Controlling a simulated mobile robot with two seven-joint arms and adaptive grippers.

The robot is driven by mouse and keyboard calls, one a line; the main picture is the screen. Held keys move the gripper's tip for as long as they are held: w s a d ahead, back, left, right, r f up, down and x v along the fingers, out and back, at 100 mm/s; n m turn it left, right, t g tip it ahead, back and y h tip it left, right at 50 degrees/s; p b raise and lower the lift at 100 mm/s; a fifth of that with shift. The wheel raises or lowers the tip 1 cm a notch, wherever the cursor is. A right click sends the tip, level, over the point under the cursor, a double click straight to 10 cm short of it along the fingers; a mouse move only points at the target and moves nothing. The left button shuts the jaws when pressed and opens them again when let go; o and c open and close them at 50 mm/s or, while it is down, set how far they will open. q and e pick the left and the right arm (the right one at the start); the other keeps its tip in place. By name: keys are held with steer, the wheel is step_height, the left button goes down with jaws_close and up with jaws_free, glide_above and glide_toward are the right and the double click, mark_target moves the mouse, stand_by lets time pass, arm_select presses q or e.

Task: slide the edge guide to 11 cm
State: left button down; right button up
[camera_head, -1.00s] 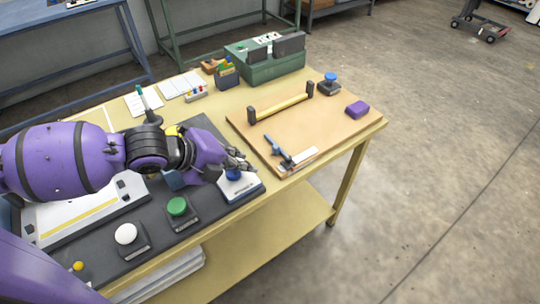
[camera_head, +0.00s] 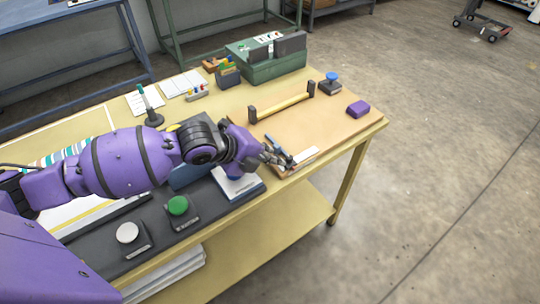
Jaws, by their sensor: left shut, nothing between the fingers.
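A blue bar-shaped piece, which looks like the edge guide (camera_head: 274,143), stands at the near-left part of the tan board (camera_head: 325,132). A white strip (camera_head: 305,157) lies beside it along the board's front edge. Any marks on the strip are too small to read. My left gripper (camera_head: 281,160) is shut and empty, with its fingertips right at the near end of the blue piece and partly hiding it. I cannot tell whether they touch. My right gripper is not in view.
Green (camera_head: 178,205) and white (camera_head: 128,233) buttons sit on the dark mat under my arm. A green box (camera_head: 270,66) stands behind.

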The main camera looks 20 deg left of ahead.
mark_target(282, 150)
arm_select(q)
steer(key=shift+w+d, duration=1)
steer(key=shift+w, duration=0.25)
steer(key=shift+w+d, duration=0.2)
steer(key=shift+w, duration=0.1)
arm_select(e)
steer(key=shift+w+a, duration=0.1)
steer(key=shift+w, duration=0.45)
